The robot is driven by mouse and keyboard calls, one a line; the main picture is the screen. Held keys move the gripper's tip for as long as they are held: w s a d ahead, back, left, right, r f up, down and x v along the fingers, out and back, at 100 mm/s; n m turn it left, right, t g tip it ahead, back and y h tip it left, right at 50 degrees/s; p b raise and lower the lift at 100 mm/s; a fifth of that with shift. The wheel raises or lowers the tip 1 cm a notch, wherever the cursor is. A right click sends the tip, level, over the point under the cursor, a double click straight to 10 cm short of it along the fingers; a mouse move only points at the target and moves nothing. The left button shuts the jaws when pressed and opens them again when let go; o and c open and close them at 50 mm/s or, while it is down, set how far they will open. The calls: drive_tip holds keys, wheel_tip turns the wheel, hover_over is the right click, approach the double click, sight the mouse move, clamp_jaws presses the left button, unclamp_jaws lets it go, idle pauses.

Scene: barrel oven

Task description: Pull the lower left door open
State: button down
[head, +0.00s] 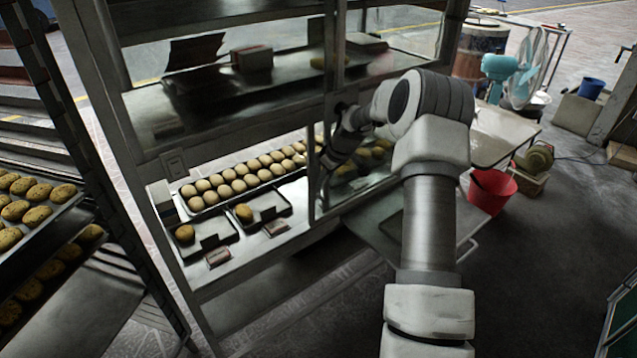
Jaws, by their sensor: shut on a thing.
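The cabinet (230,255) has an upper and a lower compartment. In the lower one, the left part of the front stands uncovered, and its buns show plainly. A framed glass pane, which I take for the lower left door (350,186), covers the right part. My gripper (318,190) is at the upright left edge of this pane, shut on it. The fingertips are small, dark and partly lost against the frame, so the exact grip is hard to see. My arm crosses in front of the cabinet's right side.
A tray of pale buns (240,182) and small trays with single buns (262,213) sit inside the lower compartment. A rack with bun trays (30,215) stands at left. A red bucket (490,191), a table (500,130) and a teal fan (525,70) stand at right.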

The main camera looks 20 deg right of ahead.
drive_tip(key=c, duration=0.8)
unclamp_jaws()
drive_tip(key=shift+c, duration=0.2)
drive_tip(key=p+v, duration=0.2)
drive_tip(key=v, duration=1.5)
drive_tip(key=shift+r, duration=0.2)
drive_tip(key=shift+s, duration=0.1)
